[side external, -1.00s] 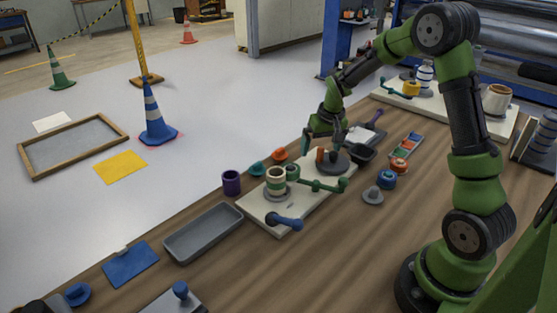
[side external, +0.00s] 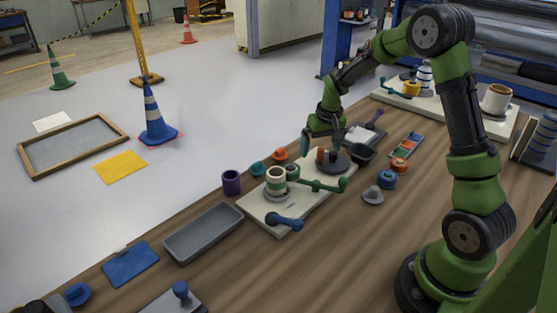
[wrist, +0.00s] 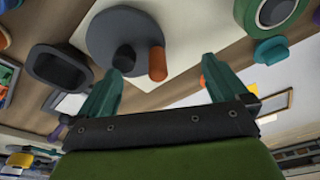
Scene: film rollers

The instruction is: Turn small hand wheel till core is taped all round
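The small hand wheel is a grey disc (side external: 338,162) with an orange-brown peg handle, at the far end of a cream base board (side external: 262,213). In the wrist view the wheel (wrist: 105,30) shows with its peg handle (wrist: 157,63) and a dark centre hub. Contact with the peg cannot be told.
A green crank (side external: 325,185) and a blue-handled crank (side external: 285,220) reach over the board. A dark cup (side external: 362,152) sits close to the wheel's right. A purple cup (side external: 231,183) and grey tray (side external: 203,232) lie left.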

